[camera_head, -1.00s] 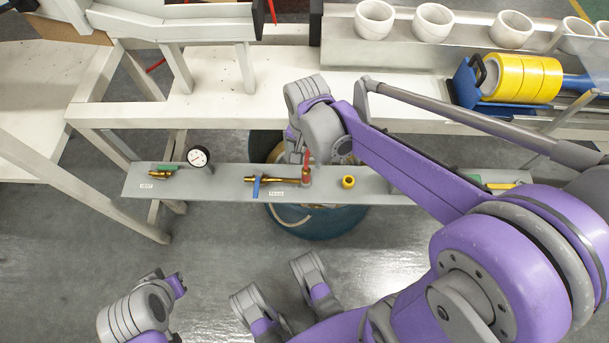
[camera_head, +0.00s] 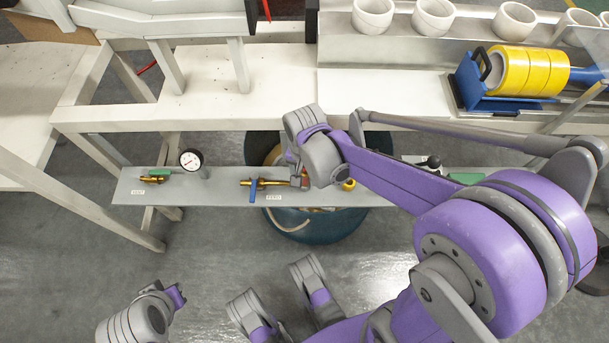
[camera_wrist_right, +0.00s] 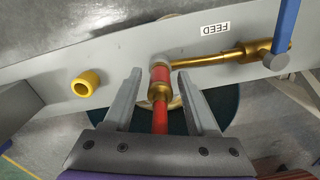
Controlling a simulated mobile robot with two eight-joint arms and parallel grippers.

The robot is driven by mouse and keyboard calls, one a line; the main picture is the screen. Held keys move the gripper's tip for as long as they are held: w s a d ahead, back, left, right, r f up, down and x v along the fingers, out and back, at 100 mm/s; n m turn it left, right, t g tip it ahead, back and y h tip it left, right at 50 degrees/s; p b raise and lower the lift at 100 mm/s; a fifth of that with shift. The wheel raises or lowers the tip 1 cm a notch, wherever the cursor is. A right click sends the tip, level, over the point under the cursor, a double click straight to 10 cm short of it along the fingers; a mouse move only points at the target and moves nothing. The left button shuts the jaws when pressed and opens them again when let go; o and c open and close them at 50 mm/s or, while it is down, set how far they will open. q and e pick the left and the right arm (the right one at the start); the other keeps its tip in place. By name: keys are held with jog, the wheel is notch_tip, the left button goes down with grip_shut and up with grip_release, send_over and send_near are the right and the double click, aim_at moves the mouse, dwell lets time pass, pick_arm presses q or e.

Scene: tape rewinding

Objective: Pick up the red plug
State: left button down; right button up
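The red plug (camera_wrist_right: 160,74) shows in the right wrist view as a red and brass piece at the end of a brass pipe, with a red stem toward the gripper. My right gripper (camera_wrist_right: 160,76) is open, one finger on each side of the plug, with visible gaps. In the head view my right gripper (camera_head: 297,163) is over the shelf and hides most of the plug.
A blue bucket (camera_head: 320,226) stands below. The white bench (camera_head: 240,112) runs behind.

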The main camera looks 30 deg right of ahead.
grip_shut()
